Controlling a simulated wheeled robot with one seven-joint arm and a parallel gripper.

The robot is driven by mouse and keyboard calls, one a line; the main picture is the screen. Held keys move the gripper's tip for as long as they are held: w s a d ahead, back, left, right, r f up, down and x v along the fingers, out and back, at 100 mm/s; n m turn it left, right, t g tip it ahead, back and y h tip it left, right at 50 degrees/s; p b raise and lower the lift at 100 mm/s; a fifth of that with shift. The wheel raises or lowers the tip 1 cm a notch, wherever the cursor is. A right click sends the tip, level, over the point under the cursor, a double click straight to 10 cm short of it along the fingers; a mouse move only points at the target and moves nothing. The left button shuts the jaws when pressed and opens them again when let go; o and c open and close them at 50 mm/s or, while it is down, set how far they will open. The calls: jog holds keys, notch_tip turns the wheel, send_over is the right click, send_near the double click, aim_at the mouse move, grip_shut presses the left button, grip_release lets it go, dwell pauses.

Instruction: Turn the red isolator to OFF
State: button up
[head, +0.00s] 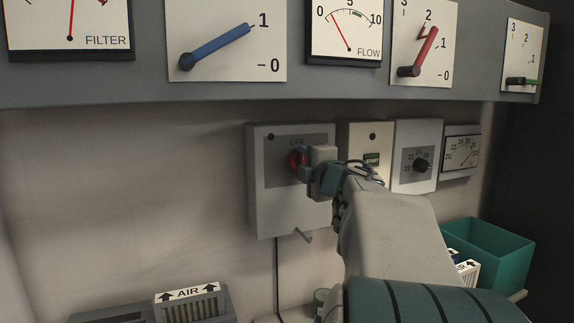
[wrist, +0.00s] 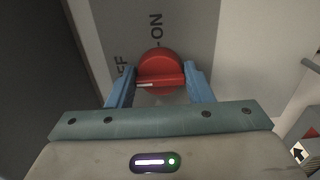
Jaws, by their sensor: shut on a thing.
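The red isolator (head: 294,160) is a round red knob on the front of a grey wall box (head: 262,205). In the wrist view the red isolator (wrist: 158,62) shows its grip bar between my two blue fingers. My gripper (wrist: 160,85) is shut on that bar. In the head view my gripper (head: 308,163) reaches the box from the right and covers part of the knob and its plate. OFF is readable above the knob in the head view; in the wrist view ON and part of OFF show beside it, turned sideways. The knob's exact pointing is hard to tell.
A small box with a green label (head: 371,158), a dial thermostat (head: 416,160) and a gauge (head: 461,155) hang to the right. A shelf panel with a blue lever (head: 215,46) and meters overhangs above. A teal bin (head: 489,250) and an AIR unit (head: 190,300) are below.

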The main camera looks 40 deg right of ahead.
jog(key=o, duration=1)
jog(key=shift+c, duration=0.2)
jog(key=shift+s, duration=0.15)
jog(key=v, duration=1.3)
jog(key=shift+s, duration=0.3)
